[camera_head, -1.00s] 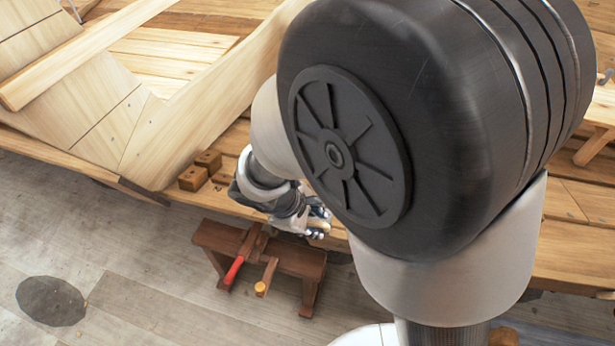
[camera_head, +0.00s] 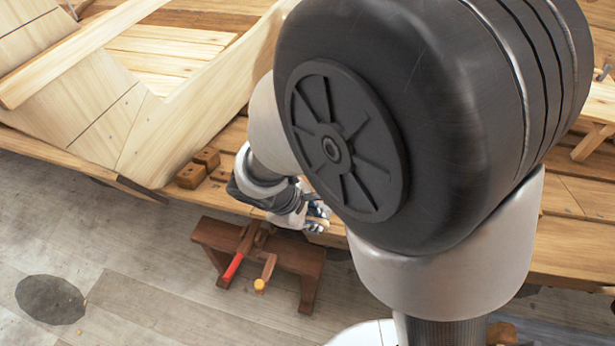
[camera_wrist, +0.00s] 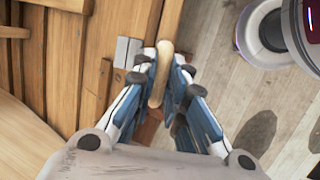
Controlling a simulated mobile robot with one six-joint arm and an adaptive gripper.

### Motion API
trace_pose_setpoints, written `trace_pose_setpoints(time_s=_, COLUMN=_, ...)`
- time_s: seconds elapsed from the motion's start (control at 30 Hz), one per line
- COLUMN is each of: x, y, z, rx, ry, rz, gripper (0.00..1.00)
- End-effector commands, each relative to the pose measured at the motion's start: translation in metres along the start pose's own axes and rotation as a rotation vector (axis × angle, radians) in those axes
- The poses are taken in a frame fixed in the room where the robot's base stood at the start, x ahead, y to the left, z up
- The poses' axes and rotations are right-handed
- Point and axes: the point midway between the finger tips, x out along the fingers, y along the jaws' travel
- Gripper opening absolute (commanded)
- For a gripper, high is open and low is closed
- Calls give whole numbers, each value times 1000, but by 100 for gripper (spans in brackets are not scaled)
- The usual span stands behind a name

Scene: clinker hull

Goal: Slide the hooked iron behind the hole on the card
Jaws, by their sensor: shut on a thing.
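My gripper (camera_head: 318,216) is beside the front edge of the plank bench, above a low brown stool; my own arm hides part of the view. In the wrist view my gripper (camera_wrist: 164,76) has its blue-and-white fingers closed on a tan, rounded wooden handle (camera_wrist: 158,88). The handle lies between the fingertips, and I take it to be the hooked iron's. Its iron hook cannot be made out. I cannot make out a card or its hole in either view. Two small grey plates (camera_wrist: 127,50) sit at the bench edge, left of the fingertips.
The plank bench (camera_head: 570,255) runs along the hull planking (camera_head: 190,115). Two brown blocks (camera_head: 190,176) sit on its edge. The low stool (camera_head: 300,256) below carries a red-handled tool (camera_head: 233,267) and a yellow-ended one (camera_head: 260,285). The grey floor at left is mostly clear.

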Motion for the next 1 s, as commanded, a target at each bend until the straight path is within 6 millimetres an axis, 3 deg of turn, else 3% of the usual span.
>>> trace_pose_setpoints(time_s=0.37, x=0, y=1, z=2, rx=1, ry=1, rz=2, gripper=0)
trace_pose_setpoints(time_s=1.0, x=12, y=0, z=46, rx=2, ry=-2, rz=-1, gripper=0)
